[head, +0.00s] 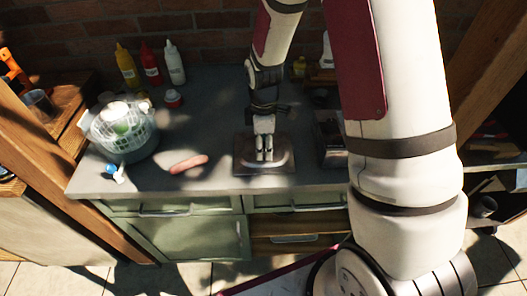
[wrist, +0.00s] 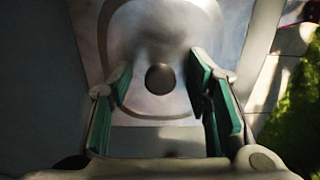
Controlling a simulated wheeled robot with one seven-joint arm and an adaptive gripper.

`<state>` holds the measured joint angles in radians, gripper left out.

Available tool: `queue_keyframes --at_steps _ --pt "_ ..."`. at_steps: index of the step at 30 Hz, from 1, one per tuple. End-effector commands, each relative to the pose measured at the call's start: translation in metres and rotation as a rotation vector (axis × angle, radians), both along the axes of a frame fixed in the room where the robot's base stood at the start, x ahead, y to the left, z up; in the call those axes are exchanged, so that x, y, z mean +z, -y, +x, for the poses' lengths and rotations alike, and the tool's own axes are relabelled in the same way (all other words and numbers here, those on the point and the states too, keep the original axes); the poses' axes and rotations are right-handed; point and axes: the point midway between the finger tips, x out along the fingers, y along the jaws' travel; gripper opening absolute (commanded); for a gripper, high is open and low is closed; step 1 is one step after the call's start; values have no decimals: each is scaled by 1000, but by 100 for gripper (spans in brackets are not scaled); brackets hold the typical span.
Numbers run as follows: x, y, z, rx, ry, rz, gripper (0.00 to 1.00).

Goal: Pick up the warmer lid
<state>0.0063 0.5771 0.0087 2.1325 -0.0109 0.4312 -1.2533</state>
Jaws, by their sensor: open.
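The warmer lid (head: 284,160) is a grey metal piece with a raised middle, near the front edge of the counter. In the wrist view the lid (wrist: 148,25) fills the upper middle, with a round dark knob (wrist: 160,77) at its centre. My gripper (head: 264,158) points down over the lid. In the wrist view my gripper (wrist: 160,70) is open, with one green-padded finger on each side of the knob and nothing held. I cannot tell how far the fingertips are above the lid.
A sausage (head: 188,164) lies left of the lid. Farther left stands a white basket (head: 122,132). Yellow, red and white bottles (head: 151,64) stand at the back by the brick wall. A dark box (head: 328,142) sits close to the lid's right.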

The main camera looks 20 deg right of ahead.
Motion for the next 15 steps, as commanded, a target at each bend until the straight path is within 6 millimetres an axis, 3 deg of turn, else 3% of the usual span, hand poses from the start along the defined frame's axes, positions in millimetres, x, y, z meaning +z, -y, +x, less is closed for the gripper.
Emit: queue_keyframes --at_steps 1,7,15 --pt "0 0 0 0 0 0 45" --pt "0 0 0 0 0 0 0" --pt "1 0 0 0 0 0 0"
